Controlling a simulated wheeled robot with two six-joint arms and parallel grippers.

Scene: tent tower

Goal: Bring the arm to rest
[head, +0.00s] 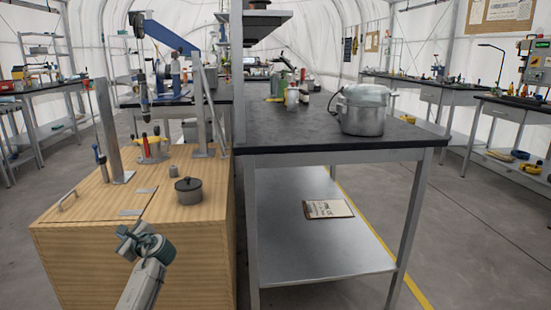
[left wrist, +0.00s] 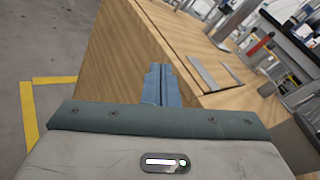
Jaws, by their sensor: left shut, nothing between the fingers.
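My left gripper (head: 127,234) is low in the head view, in front of the near side of a wooden cabinet (head: 130,275). Its arm comes up from the bottom edge. In the left wrist view the two blue-grey fingers (left wrist: 160,82) are together with nothing between them. The cabinet's wooden side (left wrist: 125,60) shows behind and around them. I cannot tell the exact gap between fingers and wood. My right gripper is in neither view.
A small dark pot (head: 188,191) and metal posts stand on the cabinet top. A dark-topped bench (head: 280,135) beside it holds a large silver pot (head: 362,110). A clipboard (head: 328,209) lies on its lower shelf. Open floor (head: 480,235) lies to the right.

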